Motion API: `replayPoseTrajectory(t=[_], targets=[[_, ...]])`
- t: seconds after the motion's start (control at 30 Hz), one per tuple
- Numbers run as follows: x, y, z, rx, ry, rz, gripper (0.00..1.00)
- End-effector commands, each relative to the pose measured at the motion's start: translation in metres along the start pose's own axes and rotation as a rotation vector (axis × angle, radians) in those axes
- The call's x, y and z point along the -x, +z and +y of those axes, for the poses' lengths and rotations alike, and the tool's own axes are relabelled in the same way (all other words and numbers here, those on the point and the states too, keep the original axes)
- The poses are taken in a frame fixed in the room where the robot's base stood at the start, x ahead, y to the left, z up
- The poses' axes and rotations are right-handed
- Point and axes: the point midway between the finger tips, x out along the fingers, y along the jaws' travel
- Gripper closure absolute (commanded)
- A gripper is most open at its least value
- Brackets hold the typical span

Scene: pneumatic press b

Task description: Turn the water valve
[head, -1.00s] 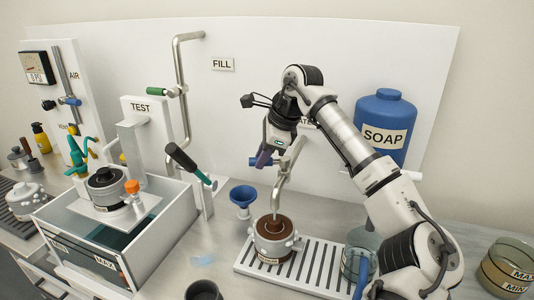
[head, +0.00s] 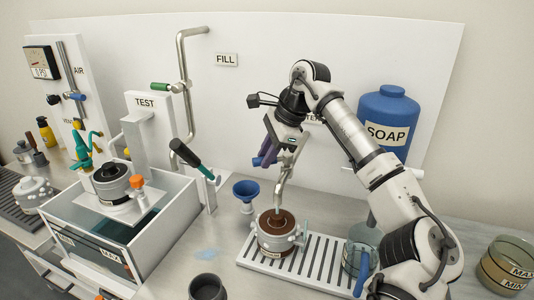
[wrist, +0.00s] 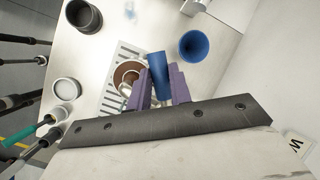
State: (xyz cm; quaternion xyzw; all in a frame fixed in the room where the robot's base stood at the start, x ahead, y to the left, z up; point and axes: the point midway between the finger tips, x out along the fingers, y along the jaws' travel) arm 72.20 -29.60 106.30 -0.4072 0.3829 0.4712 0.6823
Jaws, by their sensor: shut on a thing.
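The water tap's metal spout (head: 281,190) comes down from the back panel over the drip tray. Its blue valve handle (wrist: 158,68) shows in the wrist view between my two purple fingers. My gripper (head: 265,155) is shut on this handle; it also shows in the wrist view (wrist: 160,88). In the head view my fingers and wrist hide most of the handle and part of the sign behind. A metal pot with a brown inside (head: 266,243) stands under the spout on the slatted tray (head: 318,262).
A blue funnel (head: 246,191) stands left of the pot, a dark cup (head: 207,288) in front. A glass jug (head: 361,255) is at the tray's right end. The blue soap tank (head: 387,112) hangs behind my arm. A test tank (head: 150,238) stands left.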

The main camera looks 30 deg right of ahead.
Motion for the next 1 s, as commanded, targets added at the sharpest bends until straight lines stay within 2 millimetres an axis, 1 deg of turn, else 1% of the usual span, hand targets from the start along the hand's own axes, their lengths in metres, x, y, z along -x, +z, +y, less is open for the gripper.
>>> replayPoseTrajectory(t=[0.07, 0.1, 0.23, 0.53, 0.67, 0.77, 1.0], targets=[[0.001, 0.001, 0.0, 0.0, -0.002, -0.001, 1.0], [0.001, 0.001, 0.0, 0.0, -0.002, -0.001, 0.76], [0.001, 0.0, 0.0, 0.0, -0.002, 0.0, 0.59], [0.001, 0.0, 0.0, -0.001, -0.001, 0.0, 0.58], [0.011, -0.001, 0.0, -0.002, -0.002, 0.002, 0.58], [0.028, 0.0, 0.0, -0.001, -0.003, 0.001, 0.58], [0.084, 0.0, -0.001, -0.002, -0.004, 0.001, 0.58]])
